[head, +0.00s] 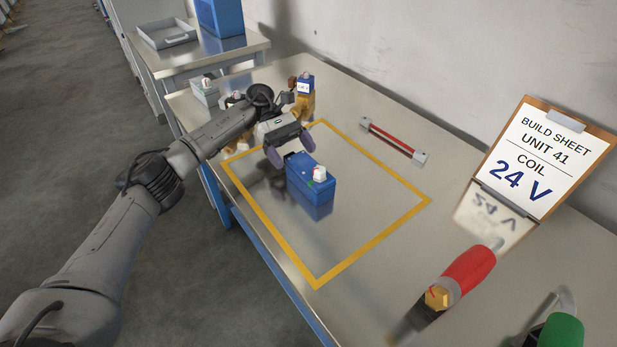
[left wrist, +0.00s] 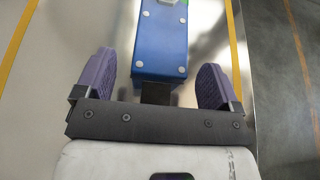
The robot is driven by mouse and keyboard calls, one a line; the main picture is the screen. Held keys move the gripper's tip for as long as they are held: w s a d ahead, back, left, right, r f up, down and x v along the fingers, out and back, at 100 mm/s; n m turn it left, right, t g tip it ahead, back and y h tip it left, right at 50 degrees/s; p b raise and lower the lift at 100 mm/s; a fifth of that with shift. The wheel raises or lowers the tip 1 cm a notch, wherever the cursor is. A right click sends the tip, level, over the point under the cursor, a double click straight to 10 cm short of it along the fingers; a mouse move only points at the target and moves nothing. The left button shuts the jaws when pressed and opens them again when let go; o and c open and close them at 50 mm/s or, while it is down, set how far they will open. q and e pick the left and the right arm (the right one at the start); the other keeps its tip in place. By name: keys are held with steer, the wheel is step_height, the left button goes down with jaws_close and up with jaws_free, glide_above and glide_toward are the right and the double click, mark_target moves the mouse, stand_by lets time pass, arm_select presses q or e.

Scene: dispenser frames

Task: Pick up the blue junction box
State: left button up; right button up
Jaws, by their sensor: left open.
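The blue junction box (head: 310,186) stands inside the yellow-outlined area on the steel table in the head view. A white fitting with a red mark and a small green spot show on it. My left gripper (head: 281,152) is open just behind and to the left of the box. In the left wrist view the box (left wrist: 160,45) lies ahead between the two purple finger pads of the left gripper (left wrist: 157,85), with a gap on each side. Its far end is cut off by the picture's top edge. My right gripper is not in view.
A clipboard (head: 528,160) reading "24 V" leans at the right. A red-handled tool (head: 468,272), a green object (head: 561,331) and a red bar (head: 392,140) lie on the table (head: 345,290). Smaller parts, including a blue-topped one (head: 305,85), stand behind the left gripper.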

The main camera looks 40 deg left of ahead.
arm_select(q)
steer(key=shift+x, duration=1)
steer(key=shift+a+r, duration=0.1)
steer(key=shift+a, duration=0.05)
steer(key=shift+w+a+r, duration=0.1)
steer(key=shift+a, duration=0.15)
steer(key=c, duration=0.3)
steer(key=shift+d, duration=0.2)
steer(key=c, duration=0.9)
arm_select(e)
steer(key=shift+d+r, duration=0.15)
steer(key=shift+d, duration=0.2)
arm_select(q)
steer(key=shift+r, duration=0.1)
